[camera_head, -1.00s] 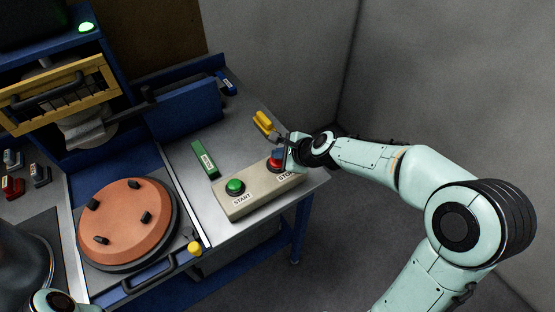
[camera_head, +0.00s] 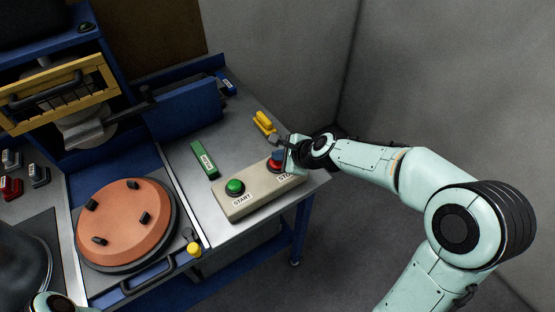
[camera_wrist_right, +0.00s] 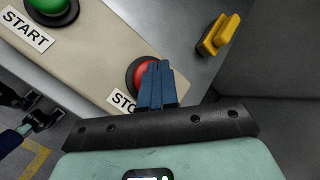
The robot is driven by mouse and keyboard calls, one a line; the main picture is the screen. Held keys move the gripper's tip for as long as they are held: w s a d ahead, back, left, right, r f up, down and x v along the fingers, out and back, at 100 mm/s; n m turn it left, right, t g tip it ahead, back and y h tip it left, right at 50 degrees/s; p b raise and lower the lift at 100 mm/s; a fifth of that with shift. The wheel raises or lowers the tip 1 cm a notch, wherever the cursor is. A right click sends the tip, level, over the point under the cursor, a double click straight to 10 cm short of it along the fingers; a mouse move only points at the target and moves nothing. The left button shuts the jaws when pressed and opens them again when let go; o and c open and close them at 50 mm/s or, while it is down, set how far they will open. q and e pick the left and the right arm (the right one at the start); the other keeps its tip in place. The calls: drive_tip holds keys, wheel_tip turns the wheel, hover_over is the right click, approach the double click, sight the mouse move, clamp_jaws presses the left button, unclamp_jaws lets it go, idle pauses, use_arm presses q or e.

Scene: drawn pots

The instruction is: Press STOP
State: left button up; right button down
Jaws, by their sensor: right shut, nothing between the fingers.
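A beige control box (camera_head: 256,192) on the grey bench carries a green START button (camera_head: 235,187) and a red STOP button (camera_head: 273,167). My right gripper (camera_head: 279,155) is shut and empty, its blue fingers over the STOP button. In the right wrist view the fingertips (camera_wrist_right: 156,68) overlap the red button (camera_wrist_right: 140,74) and partly hide it and its label (camera_wrist_right: 122,100). They look to be on or just at the cap; contact is hard to tell. A lamp (camera_head: 86,28) on the blue frame is dark.
A yellow handle-like piece (camera_head: 264,122) lies just behind the STOP end of the box. A green labelled block (camera_head: 205,160) lies behind the START end. A round orange turntable (camera_head: 125,222) and a yellow knob (camera_head: 194,249) are to the left.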

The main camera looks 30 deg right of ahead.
sight(279, 163)
use_arm(q)
drive_tip(key=shift+s+f, duration=0.15)
drive_tip(key=shift+f, duration=0.1)
use_arm(e)
drive_tip(key=shift+f, duration=0.3)
use_arm(q)
drive_tip(key=shift+r, duration=0.1)
use_arm(e)
drive_tip(key=shift+r, duration=0.1)
use_arm(q)
drive_tip(key=shift+w+r+p, duration=0.75)
drive_tip(key=shift+w+r, duration=0.05)
drive_tip(key=shift+r, duration=0.25)
use_arm(e)
drive_tip(key=shift+r, duration=1)
drive_tip(key=shift+r+p, duration=0.3)
drive_tip(key=shift+r, duration=0.15)
drive_tip(key=shift+r+p, duration=0.75)
drive_tip(key=shift+r, duration=0.2)
drive_tip(key=shift+r+p, duration=1)
drive_tip(key=shift+r, duration=0.2)
use_arm(q)
drive_tip(key=w+r+t, duration=0.1)
drive_tip(key=w+r, duration=0.4)
drive_tip(key=shift+w+r, duration=0.15)
drive_tip(key=shift+w, duration=0.1)
use_arm(e)
drive_tip(key=shift+w+f, duration=0.1)
drive_tip(key=shift+f, duration=0.05)
